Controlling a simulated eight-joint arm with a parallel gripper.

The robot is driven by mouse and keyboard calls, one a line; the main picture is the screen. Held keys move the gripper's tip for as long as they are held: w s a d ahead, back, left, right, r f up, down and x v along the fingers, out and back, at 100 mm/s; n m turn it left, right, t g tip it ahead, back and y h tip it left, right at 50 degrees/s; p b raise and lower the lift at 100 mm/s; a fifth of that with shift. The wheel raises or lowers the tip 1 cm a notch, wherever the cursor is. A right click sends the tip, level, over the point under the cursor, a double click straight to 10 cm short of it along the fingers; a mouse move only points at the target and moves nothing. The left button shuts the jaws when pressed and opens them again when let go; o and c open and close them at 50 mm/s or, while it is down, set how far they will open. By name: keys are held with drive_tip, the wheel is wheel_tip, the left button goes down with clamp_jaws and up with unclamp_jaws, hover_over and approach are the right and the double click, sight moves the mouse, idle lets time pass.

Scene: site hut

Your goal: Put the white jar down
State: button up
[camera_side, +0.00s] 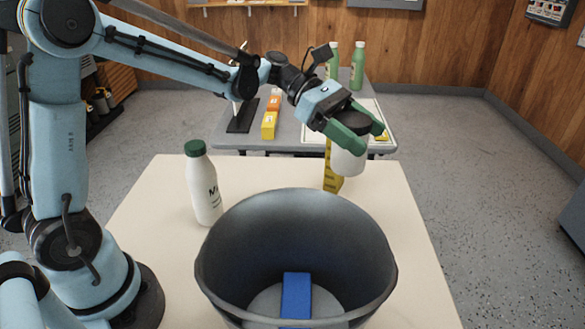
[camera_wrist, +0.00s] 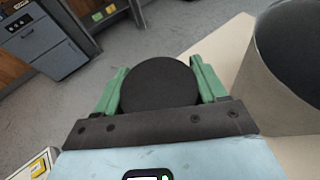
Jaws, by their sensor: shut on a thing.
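The white jar (camera_side: 348,160) has a dark lid and is held in the air above the far right part of the cream table (camera_side: 170,180). My gripper (camera_side: 363,137) has green fingers and is shut on the jar from both sides. In the wrist view the round black lid (camera_wrist: 160,83) fills the space between the fingers, and the jar's white body is hidden beneath it.
A large dark bin (camera_side: 215,250) with a blue block (camera_side: 296,295) inside stands at the front. A white bottle with a green cap (camera_side: 205,190) stands at left. A grey table (camera_side: 230,137) behind holds green bottles and small boxes. The cream table's right side is bare.

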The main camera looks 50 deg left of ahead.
drive_tip(key=s+d+m+g, duration=0.1)
drive_tip(key=d+m+g, duration=0.2)
drive_tip(key=d, duration=0.6)
drive_tip(key=shift+s+f, duration=0.2)
drive_tip(key=shift+f, duration=7.4)
drive_tip(key=shift+f, duration=0.1)
drive_tip(key=o, duration=1.3)
drive_tip(key=shift+a, duration=0.1)
